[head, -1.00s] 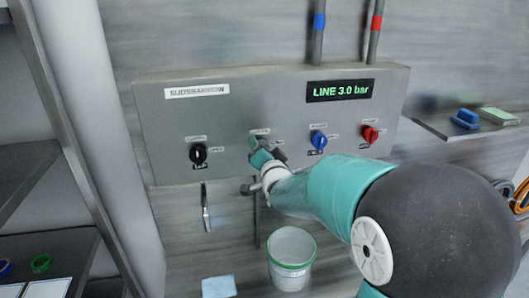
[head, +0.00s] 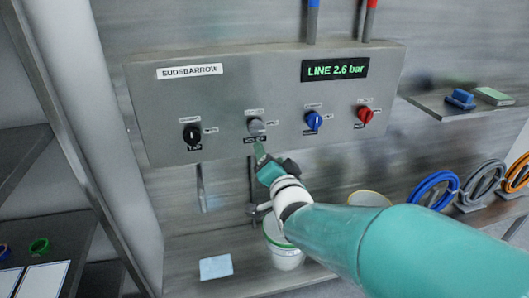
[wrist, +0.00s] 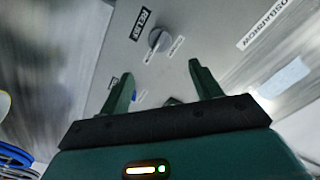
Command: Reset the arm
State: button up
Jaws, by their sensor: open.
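My gripper (head: 264,160) is in front of the grey panel (head: 230,105), just below the grey knob (head: 256,127). In the wrist view my gripper (wrist: 160,76) is open, with its two green fingers apart and nothing between them. The grey knob (wrist: 158,40) shows beyond the fingertips, clear of them. My arm reaches in from the lower right and hides part of the white bucket (head: 287,258).
The panel also has a black knob (head: 192,135), a blue knob (head: 313,121) and a red knob (head: 365,116). Its display (head: 335,70) reads LINE 2.6 bar. Coiled hoses (head: 435,190) stand at right. A dark shelf (head: 45,205) stands at left.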

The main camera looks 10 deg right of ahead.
dwell(0.3)
jog(key=s+f+n+g, duration=0.2)
jog(key=s+n+g, duration=0.2)
jog(key=s, duration=0.7)
jog(key=s+f+n+g, duration=0.2)
jog(key=s+n+g, duration=0.3)
jog(key=s+g, duration=0.3)
jog(key=s, duration=0.3)
jog(key=shift+s+a+f, duration=0.15)
jog(key=shift+s, duration=0.1)
